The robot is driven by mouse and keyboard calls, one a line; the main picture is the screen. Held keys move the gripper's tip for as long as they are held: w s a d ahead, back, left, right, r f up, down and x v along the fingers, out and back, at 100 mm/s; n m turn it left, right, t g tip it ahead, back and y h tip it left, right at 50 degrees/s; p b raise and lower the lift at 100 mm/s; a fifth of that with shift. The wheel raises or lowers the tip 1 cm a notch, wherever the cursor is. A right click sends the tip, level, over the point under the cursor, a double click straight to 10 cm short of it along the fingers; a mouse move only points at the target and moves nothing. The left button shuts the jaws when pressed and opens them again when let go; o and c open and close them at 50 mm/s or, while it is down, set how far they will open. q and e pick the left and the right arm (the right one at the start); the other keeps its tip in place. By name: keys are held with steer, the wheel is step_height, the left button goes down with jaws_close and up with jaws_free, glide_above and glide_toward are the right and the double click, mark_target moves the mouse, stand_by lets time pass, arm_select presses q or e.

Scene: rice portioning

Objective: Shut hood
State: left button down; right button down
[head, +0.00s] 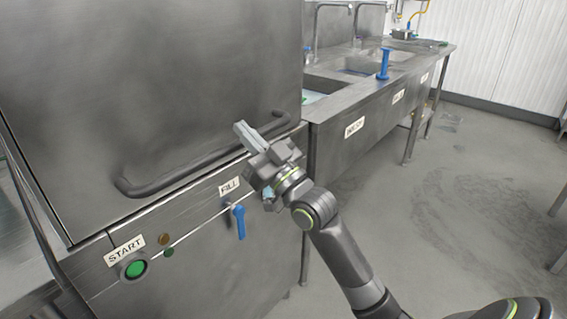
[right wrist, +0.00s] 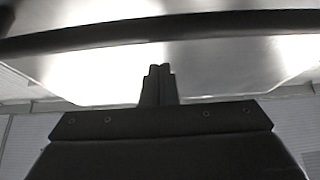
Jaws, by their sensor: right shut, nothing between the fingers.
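The dishwasher hood (head: 190,70) is a large steel box at the left of the head view. Its lower edge sits at or very near the front panel, so it looks down. A dark bar handle (head: 200,163) runs along its lower front. My right gripper (head: 242,132) is shut and empty, with its fingertips over or near the right part of the handle; I cannot tell if they touch. In the right wrist view the shut fingers (right wrist: 158,84) point toward the dark handle bar (right wrist: 100,34) and the bright steel hood (right wrist: 220,68) behind it. My left gripper is out of view.
The front panel has a green START button (head: 135,269) and a blue FILL lever (head: 239,220). A steel sink counter (head: 345,112) with a blue upright object (head: 384,64) stands to the right. The grey floor (head: 460,190) at right is open.

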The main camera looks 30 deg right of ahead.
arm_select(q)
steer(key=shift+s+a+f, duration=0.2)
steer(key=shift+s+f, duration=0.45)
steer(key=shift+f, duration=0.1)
arm_select(e)
steer(key=r+v, duration=0.1)
steer(key=v, duration=0.8)
steer(key=shift+s+d, duration=0.2)
steer(key=shift+s, duration=0.4)
steer(key=shift+f, duration=0.2)
